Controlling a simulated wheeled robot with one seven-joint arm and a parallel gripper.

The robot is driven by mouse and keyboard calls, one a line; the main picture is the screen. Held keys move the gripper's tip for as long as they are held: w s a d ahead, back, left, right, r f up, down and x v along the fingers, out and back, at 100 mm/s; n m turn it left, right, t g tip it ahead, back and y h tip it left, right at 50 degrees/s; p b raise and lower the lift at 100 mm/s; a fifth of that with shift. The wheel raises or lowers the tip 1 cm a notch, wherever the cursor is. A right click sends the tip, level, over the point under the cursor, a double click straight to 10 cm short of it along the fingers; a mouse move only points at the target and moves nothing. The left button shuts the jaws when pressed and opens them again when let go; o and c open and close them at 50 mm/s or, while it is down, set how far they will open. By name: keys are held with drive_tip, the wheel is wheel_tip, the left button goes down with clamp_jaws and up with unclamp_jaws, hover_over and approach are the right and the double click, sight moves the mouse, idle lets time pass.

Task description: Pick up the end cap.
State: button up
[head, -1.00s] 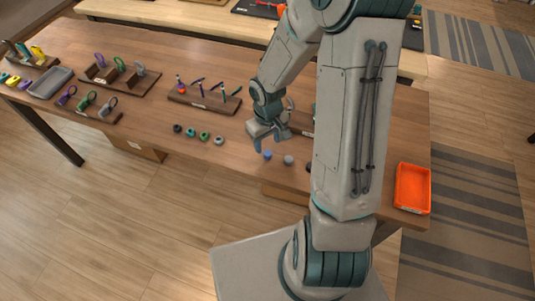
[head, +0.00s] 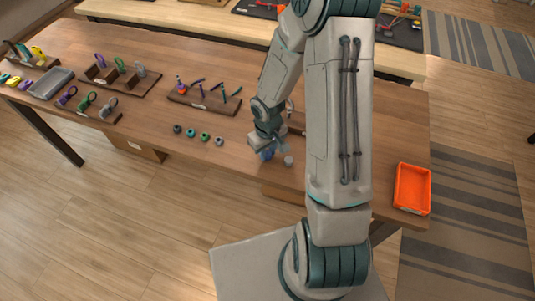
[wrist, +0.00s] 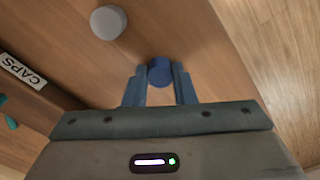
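A blue end cap (wrist: 159,71) stands on the wooden table between the two fingertips of my gripper (wrist: 158,82) in the wrist view. The fingers are apart, one on each side of the cap; whether they touch it I cannot tell. In the head view my gripper (head: 270,152) is low over the table near its front edge, and the blue cap (head: 266,155) shows partly there. A grey cap (wrist: 108,22) stands a little apart from the blue one; it also shows in the head view (head: 288,161).
A rack labelled CAPS (wrist: 22,72) lies at the left of the wrist view. Several small round pieces (head: 204,136) stand left of my gripper. An orange tray (head: 412,188) sits at the table's right end. The table's front edge is close to the caps.

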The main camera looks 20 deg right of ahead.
sight(268, 155)
idle(0.4)
drive_tip(key=shift+r, duration=0.5)
drive_tip(key=r, duration=0.3)
drive_tip(key=shift+s+r, duration=0.3)
drive_tip(key=shift+s, duration=0.05)
drive_tip(key=shift+s+a+r+b, duration=0.25)
drive_tip(key=shift+s+r+b, duration=0.8)
drive_tip(key=shift+s, duration=0.75)
drive_tip(key=shift+s+a+r+b, duration=0.2)
drive_tip(key=shift+s+r+b, duration=0.8)
drive_tip(key=shift+s, duration=0.8)
drive_tip(key=shift+s+a+r+b, duration=0.25)
drive_tip(key=shift+s+r+b, duration=0.8)
drive_tip(key=shift+s, duration=0.75)
drive_tip(key=shift+r, duration=0.1)
